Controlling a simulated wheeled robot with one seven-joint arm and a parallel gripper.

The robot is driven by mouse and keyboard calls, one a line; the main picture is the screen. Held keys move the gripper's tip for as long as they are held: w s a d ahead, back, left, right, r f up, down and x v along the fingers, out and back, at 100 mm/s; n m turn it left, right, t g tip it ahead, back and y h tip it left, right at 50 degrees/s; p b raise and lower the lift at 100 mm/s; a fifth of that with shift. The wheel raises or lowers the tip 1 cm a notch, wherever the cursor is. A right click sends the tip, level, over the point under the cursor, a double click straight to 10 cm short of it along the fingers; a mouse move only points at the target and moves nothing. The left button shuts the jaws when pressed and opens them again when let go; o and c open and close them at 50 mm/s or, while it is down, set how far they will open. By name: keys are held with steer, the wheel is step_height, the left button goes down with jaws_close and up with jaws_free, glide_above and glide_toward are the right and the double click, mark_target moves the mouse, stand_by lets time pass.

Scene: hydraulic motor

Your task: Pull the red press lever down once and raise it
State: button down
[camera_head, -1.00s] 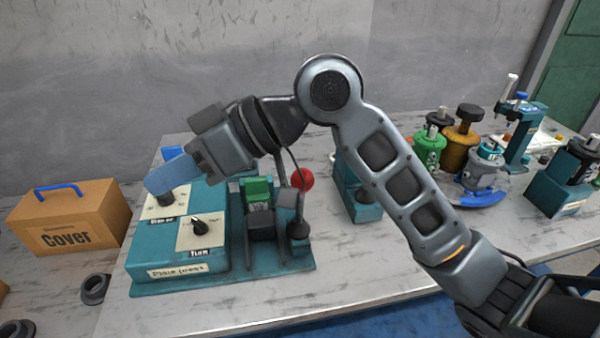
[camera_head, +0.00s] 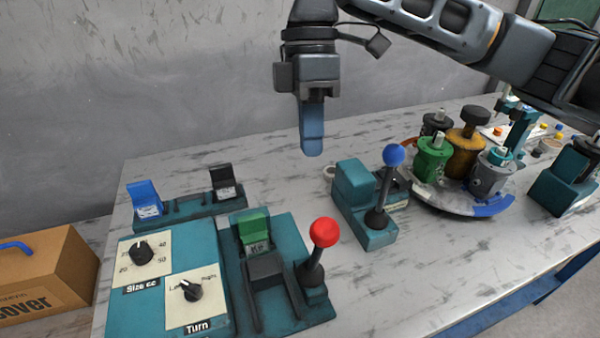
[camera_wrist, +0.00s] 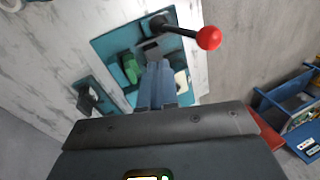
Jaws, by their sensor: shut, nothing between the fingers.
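The red press lever (camera_head: 323,232) has a red ball knob on a dark stem and stands up at the right side of the teal press unit (camera_head: 275,268). A green block (camera_head: 252,230) sits at the back of that press. My gripper (camera_head: 312,150) hangs with its blue fingers pointing down, shut and empty, above and behind the press and apart from the lever. In the wrist view the blue fingers (camera_wrist: 158,85) are together, and the red knob (camera_wrist: 208,38) shows to their upper right.
A teal panel with two black dials (camera_head: 141,252) adjoins the press on the left. A blue-knobbed lever (camera_head: 394,155) on a teal base stands to the right. A round tray with several motors (camera_head: 465,205) lies farther right. A cover box (camera_head: 45,280) is at far left.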

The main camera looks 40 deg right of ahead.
mark_target(319, 249)
steer(key=s+a+f+p, duration=0.1)
steer(key=s+a+f, duration=0.2)
steer(key=f, duration=0.7)
steer(key=shift+s+a, duration=0.2)
steer(key=shift+s, duration=1.15)
steer(key=shift+s, duration=0.1)
